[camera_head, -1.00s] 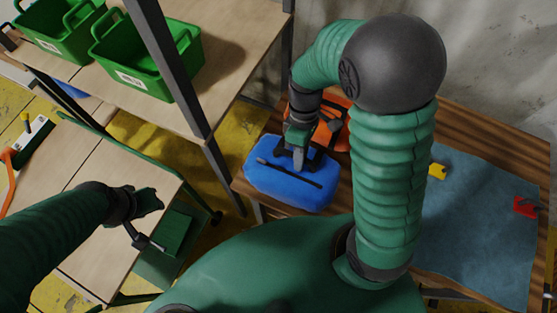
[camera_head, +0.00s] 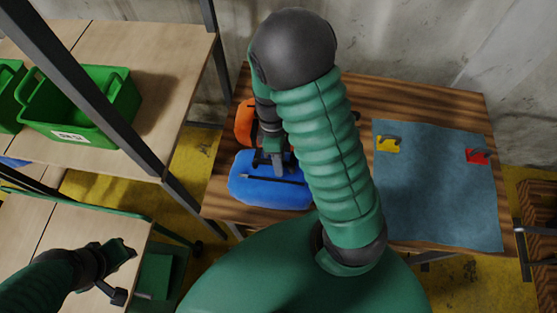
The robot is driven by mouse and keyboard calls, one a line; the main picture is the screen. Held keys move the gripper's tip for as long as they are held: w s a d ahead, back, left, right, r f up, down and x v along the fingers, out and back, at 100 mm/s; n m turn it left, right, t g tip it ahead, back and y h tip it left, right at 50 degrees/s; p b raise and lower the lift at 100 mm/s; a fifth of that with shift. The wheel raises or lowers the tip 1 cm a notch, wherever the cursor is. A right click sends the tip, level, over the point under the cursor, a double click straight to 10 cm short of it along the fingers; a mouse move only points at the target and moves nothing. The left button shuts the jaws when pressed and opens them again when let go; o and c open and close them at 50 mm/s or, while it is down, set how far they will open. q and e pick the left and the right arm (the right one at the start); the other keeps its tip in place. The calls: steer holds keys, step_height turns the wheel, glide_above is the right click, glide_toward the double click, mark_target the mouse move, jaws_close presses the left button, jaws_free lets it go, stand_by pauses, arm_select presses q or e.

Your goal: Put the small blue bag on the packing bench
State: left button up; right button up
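The small blue bag (camera_head: 290,191) is over the left front part of the wooden bench (camera_head: 220,195), with a dark strap along its top. My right gripper (camera_head: 275,166) points down onto it and looks shut on its strap; the fingertips are small and partly dark. I cannot tell whether the bag rests on the bench or hangs just above it. My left gripper (camera_head: 124,272) is empty and open at the lower left, over the edge of a pale wooden surface (camera_head: 60,222).
An orange object (camera_head: 243,121) lies behind the blue bag, partly hidden by my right arm. A blue-grey mat (camera_head: 435,195) carries a yellow piece (camera_head: 387,145) and a red piece (camera_head: 476,157). Green bins (camera_head: 85,110) stand on a shelf with dark posts at left.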

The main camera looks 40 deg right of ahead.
steer(key=shift+o, duration=1)
steer(key=shift+a, duration=0.1)
steer(key=shift+w+r, duration=0.1)
steer(key=shift+r, duration=0.1)
steer(key=v, duration=1.1)
steer(key=s+a+f+m+t+h, duration=0.1)
steer(key=a+f+m+t, duration=0.2)
steer(key=a+m+t, duration=0.3)
steer(key=shift+s+a+m, duration=0.2)
steer(key=shift+a+m, duration=0.8)
steer(key=shift+m, duration=0.2)
